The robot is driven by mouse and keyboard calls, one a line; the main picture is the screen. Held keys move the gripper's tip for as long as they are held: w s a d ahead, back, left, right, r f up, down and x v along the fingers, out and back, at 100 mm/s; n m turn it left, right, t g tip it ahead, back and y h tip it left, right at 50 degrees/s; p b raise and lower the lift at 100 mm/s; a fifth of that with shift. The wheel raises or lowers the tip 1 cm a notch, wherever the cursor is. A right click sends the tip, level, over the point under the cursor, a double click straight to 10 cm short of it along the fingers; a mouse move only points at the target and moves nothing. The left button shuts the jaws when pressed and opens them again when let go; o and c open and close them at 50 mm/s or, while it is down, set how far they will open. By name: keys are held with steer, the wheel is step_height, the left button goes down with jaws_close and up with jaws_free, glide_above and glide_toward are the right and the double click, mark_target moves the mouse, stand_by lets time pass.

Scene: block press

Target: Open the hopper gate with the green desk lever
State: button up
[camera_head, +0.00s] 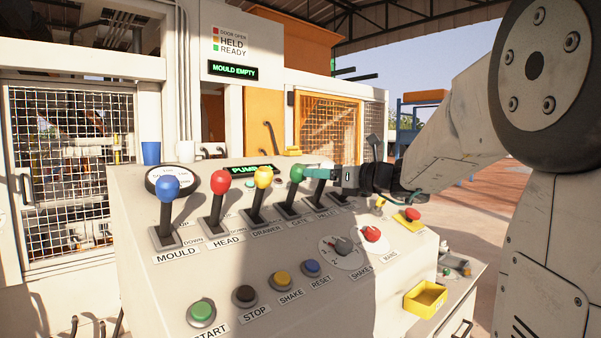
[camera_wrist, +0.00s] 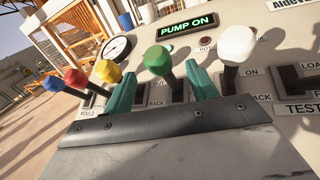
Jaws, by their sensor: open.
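The green-knobbed lever (camera_head: 297,173), labelled GATE, stands in the row on the sloping desk. In the wrist view its green knob (camera_wrist: 158,60) and dark shaft show between the teal fingers. My gripper (camera_head: 309,174) reaches in from the right in the head view. It is open, with one finger on each side of the green lever in the wrist view (camera_wrist: 160,76). A gap shows on both sides, and I cannot tell whether either finger touches. The hopper gate itself cannot be made out.
Blue (camera_head: 168,188), red (camera_head: 220,182) and yellow (camera_head: 263,177) levers stand left of it. A white-knobbed lever (camera_wrist: 237,44) stands close beside the right finger. Push buttons (camera_head: 283,280) line the desk front. A display (camera_wrist: 187,27) reads PUMP ON; another (camera_head: 234,71) reads MOULD EMPTY.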

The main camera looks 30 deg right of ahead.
mark_target(298, 172)
steer(key=x, duration=0.7)
steer(key=shift+s+a, duration=0.15)
steer(key=shift+a, duration=0.05)
